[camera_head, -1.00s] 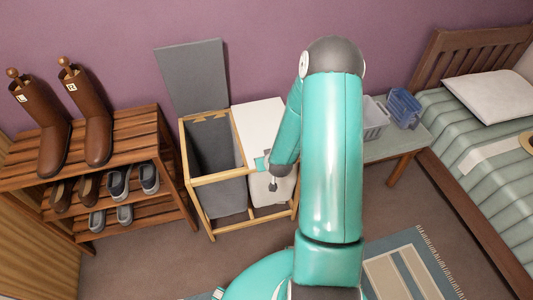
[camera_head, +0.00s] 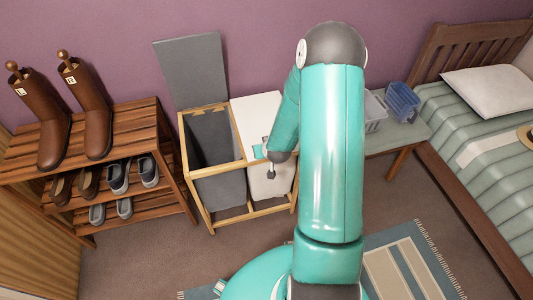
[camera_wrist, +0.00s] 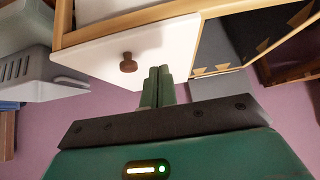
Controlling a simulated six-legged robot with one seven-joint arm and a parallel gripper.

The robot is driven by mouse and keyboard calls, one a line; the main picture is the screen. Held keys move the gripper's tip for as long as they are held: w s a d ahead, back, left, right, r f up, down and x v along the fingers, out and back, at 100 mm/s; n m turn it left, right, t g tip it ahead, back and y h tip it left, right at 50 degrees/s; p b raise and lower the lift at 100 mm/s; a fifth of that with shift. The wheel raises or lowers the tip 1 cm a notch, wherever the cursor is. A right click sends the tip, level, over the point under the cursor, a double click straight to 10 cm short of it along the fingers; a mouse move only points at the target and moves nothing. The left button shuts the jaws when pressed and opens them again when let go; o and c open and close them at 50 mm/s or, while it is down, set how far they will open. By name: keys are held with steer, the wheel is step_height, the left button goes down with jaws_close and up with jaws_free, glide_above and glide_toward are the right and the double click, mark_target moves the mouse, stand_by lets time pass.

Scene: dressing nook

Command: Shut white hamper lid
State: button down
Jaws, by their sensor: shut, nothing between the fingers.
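The white hamper lid (camera_head: 256,112) lies flat across the top of the right half of the wooden laundry stand, over the white bag (camera_head: 262,190). In the wrist view the white lid (camera_wrist: 185,48) shows a brown knob (camera_wrist: 128,63) and looks level with the wooden frame. My gripper (camera_wrist: 160,72) is shut and empty, with its fingertips close to the lid's edge beside the knob. Whether they touch it I cannot tell. In the head view my arm hides part of the lid and its right side.
The grey hamper half (camera_head: 214,140) is open, with its grey lid (camera_head: 190,70) raised against the wall. A shoe rack (camera_head: 135,128) stands to the left. A low table (camera_head: 415,135) with baskets and a bed (camera_head: 480,140) are to the right. A rug (camera_head: 400,265) lies in front.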

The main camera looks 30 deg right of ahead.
steer(key=s+a+f, duration=0.2)
steer(key=s+f, duration=0.1)
steer(key=s, duration=0.6)
steer(key=w+a+r+n+g, duration=0.1)
steer(key=a+r, duration=0.2)
steer(key=r, duration=0.8)
steer(key=a+r+n, duration=0.1)
steer(key=a+r, duration=0.3)
steer(key=r, duration=0.8)
steer(key=s+a+r+y, duration=0.1)
steer(key=s+a+r, duration=0.4)
steer(key=s+r, duration=0.3)
steer(key=s+a+r+g+y, duration=0.1)
steer(key=s+a+r, duration=0.3)
steer(key=s+r, duration=0.4)
steer(key=shift+s+a+r+n+g, duration=0.3)
steer(key=shift+a+r+n, duration=0.1)
steer(key=shift+r, duration=0.2)
